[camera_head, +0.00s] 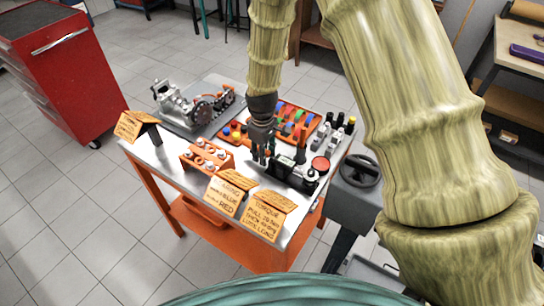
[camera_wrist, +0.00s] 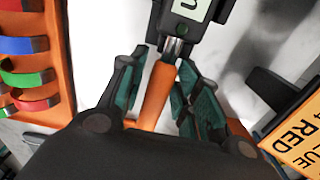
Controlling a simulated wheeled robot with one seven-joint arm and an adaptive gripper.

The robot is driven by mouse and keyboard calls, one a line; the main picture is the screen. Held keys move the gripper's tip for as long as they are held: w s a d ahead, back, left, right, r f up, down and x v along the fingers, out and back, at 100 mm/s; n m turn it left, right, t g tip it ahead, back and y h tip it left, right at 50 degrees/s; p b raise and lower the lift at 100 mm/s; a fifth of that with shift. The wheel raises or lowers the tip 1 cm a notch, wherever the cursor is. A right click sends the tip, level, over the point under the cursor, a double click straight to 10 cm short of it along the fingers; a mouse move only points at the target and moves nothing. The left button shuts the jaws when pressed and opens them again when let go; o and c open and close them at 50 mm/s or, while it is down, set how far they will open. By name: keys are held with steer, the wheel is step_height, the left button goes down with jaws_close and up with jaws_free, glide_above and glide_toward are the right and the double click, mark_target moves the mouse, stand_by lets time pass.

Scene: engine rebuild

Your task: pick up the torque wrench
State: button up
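The torque wrench has an orange handle (camera_wrist: 158,95), a short metal shaft and a black body with a pale green display at the top of the wrist view. My gripper (camera_wrist: 160,75) is around the handle, one finger on each side. Narrow gaps seem to show beside the handle, so the fingers look open. In the head view my gripper (camera_head: 262,158) points down low over the metal-topped table (camera_head: 160,160). There it hides part of what lies beneath it, and I cannot make out the handle clearly.
An orange tray of coloured curved pieces (camera_head: 291,122) lies behind my gripper. An orange rack (camera_head: 207,157) and an engine assembly (camera_head: 185,105) stand to the left. Signs (camera_head: 268,214) line the front edge. A red cabinet (camera_head: 65,70) stands on the floor at left.

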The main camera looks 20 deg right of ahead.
steer(key=shift+w+f, duration=0.1)
jaws_close()
steer(key=shift+r, duration=0.2)
steer(key=shift+r+b, duration=1.2)
steer(key=shift+r, duration=3.65)
steer(key=shift+c, duration=0.9)
jaws_free()
jaws_close()
steer(key=shift+r, duration=0.1)
